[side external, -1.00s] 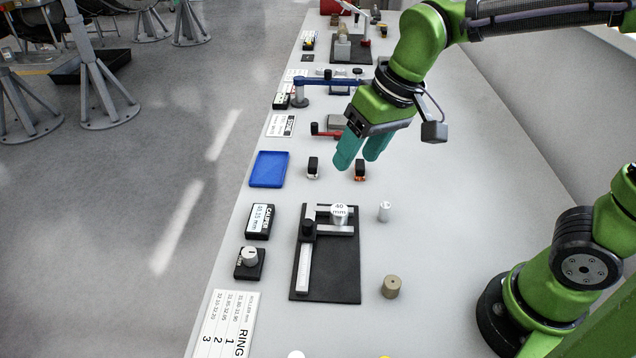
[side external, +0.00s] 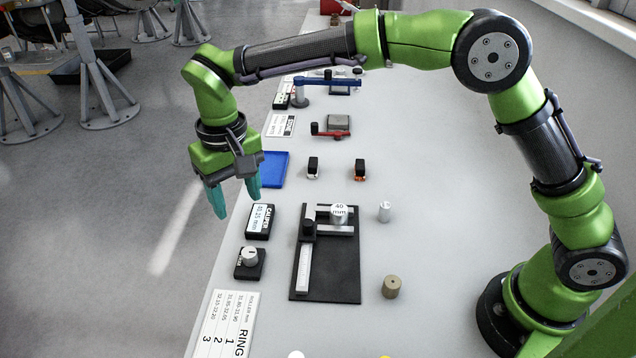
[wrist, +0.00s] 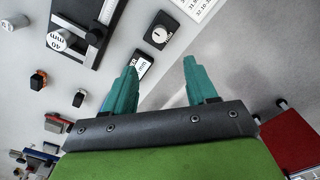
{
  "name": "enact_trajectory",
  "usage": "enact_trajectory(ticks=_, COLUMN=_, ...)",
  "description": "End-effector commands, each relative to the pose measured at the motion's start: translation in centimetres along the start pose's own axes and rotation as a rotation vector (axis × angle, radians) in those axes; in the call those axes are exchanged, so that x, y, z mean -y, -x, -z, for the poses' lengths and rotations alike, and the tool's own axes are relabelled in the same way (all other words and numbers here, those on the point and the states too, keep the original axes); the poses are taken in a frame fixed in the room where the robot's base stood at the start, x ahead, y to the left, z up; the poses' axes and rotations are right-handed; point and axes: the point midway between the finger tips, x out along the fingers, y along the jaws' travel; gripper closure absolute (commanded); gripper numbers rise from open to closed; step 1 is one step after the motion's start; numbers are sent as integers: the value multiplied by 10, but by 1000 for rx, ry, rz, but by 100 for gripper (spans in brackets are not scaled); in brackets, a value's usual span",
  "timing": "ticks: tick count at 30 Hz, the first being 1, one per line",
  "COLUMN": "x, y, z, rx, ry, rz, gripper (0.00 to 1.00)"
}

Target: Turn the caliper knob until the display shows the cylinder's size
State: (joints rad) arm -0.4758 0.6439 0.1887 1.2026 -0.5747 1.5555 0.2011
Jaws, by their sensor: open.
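The cylinder (side external: 339,214), marked 40 mm, sits at the caliper (side external: 306,266) on a black board (side external: 335,270). My gripper (side external: 235,203) is open and empty, above and behind the knob, near the table's left edge. In the wrist view a finger partly covers the display (wrist: 143,65).
A blue tray (side external: 274,169) lies behind the display. A small silver cylinder (side external: 384,211) and a tan cylinder (side external: 391,287) stand right of the board. A ring chart (side external: 222,325) lies in front of the knob. Two small black-topped items (side external: 313,168) stand behind the board.

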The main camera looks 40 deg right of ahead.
Motion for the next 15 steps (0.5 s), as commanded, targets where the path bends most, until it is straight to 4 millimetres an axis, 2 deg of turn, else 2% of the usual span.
enact_trajectory(ticks=1, x=-1, y=-13, z=0, rx=4, ry=1, rz=-4, gripper=43)
enact_trajectory(ticks=6, x=-1, y=-51, z=0, rx=5, ry=1, rz=-2, gripper=43)
enact_trajectory(ticks=15, x=-1, y=-110, z=0, rx=3, ry=0, rz=0, gripper=43)
